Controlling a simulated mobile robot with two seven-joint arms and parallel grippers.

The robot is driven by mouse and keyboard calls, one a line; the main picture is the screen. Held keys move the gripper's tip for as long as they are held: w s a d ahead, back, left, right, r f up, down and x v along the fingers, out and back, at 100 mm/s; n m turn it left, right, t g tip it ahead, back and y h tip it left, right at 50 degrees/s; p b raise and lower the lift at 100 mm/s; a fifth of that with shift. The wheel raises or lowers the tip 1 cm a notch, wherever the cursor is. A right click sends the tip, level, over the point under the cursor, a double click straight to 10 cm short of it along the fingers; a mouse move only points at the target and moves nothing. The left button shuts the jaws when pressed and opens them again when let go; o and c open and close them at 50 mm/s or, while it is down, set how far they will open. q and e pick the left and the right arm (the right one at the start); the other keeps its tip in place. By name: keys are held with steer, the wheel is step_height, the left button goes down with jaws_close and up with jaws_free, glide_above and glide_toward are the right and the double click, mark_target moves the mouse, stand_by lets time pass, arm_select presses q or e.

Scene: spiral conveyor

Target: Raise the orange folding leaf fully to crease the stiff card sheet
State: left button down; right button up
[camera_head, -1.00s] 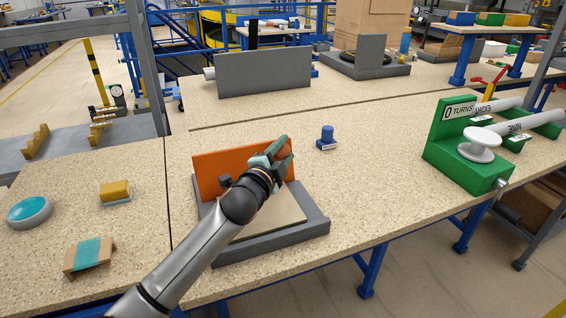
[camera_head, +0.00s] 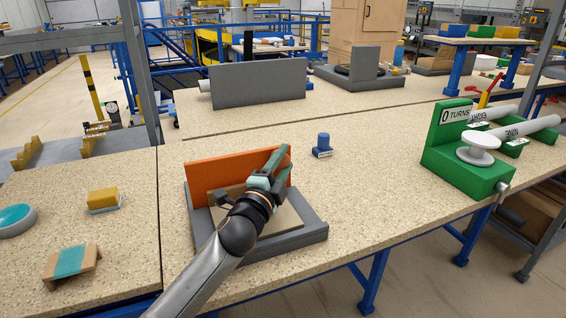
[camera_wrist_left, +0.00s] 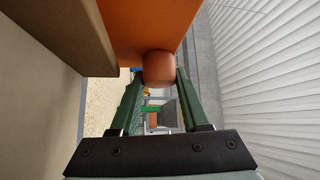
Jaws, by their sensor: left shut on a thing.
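The orange folding leaf (camera_head: 215,182) stands steeply raised along the back of a grey base frame (camera_head: 316,233). The pale tan card sheet (camera_head: 286,219) is in the frame in front of the leaf, partly hidden by my left arm; its crease cannot be made out. My left gripper (camera_head: 276,160) is at the leaf's right part, its jaws shut on a rounded orange knob. In the left wrist view the knob (camera_wrist_left: 158,67) sits between the fingertips, with the leaf (camera_wrist_left: 135,25) just beyond. My right gripper is not in view.
A blue knob-like piece (camera_head: 322,145) stands behind and right of the frame. A yellow block (camera_head: 103,199) and a teal-banded piece (camera_head: 71,262) lie left. Bench between frame and green fixture is clear.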

arm_select(q)
steer(key=shift+c, duration=1.9)
jaws_free()
steer(key=v, duration=1.2)
steer(key=shift+s, duration=0.25)
steer(key=shift+c, duration=0.3)
